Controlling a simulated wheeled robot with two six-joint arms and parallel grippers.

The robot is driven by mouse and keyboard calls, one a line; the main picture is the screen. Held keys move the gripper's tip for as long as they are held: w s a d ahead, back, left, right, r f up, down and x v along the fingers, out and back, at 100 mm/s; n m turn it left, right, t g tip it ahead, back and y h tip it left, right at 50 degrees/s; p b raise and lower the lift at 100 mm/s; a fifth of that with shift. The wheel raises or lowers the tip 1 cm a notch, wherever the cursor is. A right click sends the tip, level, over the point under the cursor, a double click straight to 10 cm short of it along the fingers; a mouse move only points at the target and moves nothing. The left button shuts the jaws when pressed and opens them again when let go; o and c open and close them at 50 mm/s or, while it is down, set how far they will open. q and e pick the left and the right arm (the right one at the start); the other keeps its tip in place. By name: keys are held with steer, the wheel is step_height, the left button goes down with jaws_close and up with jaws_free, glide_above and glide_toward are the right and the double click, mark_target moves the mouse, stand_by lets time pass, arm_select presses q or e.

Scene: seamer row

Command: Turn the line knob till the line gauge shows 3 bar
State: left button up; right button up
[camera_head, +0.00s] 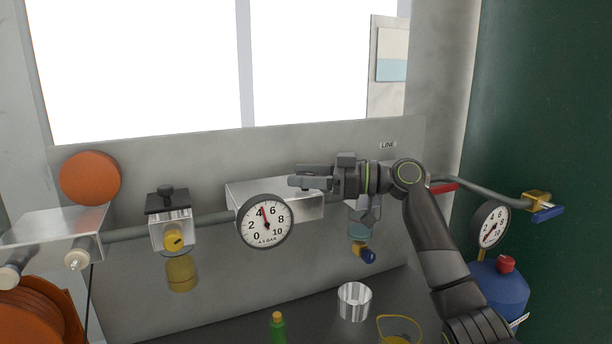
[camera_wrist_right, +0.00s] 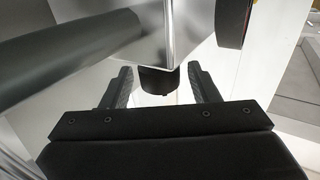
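The line gauge (camera_head: 265,221) is the round white dial in the middle of the head view. Its needle points up and slightly left, at about 4 to 5 bar. My right gripper (camera_head: 296,183) reaches in from the right, above and right of the dial. In the right wrist view a dark round knob (camera_wrist_right: 158,80), which I take for the line knob, sits on a shiny block between the fingertips of my right gripper (camera_wrist_right: 160,84). The fingers are open, with a gap on each side of it. I cannot make out this knob in the head view. My left gripper is not in view.
A LINE label (camera_head: 387,145) is on the grey panel. A similar unit with a black top (camera_head: 167,200) stands left. A second gauge (camera_head: 490,225) sits above a blue tank (camera_head: 500,290) at right. A metal cup (camera_head: 354,301) and green bottle (camera_head: 278,328) stand below.

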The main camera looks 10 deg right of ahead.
steer(key=b+v, duration=0.2)
steer(key=v, duration=0.5)
steer(key=shift+d, duration=0.25)
steer(key=shift+s+r, duration=0.1)
steer(key=s+d+m+t+h+p, duration=0.3)
steer(key=s+m+t+h+p, duration=0.2)
steer(key=s+t+p, duration=0.3)
steer(key=shift+g, duration=0.6)
steer(key=p+x, duration=0.2)
steer(key=x, duration=0.6)
steer(key=p+x, duration=0.2)
steer(key=x, duration=0.6)
steer(key=shift+w+a, duration=0.15)
steer(key=shift+a, duration=0.3)
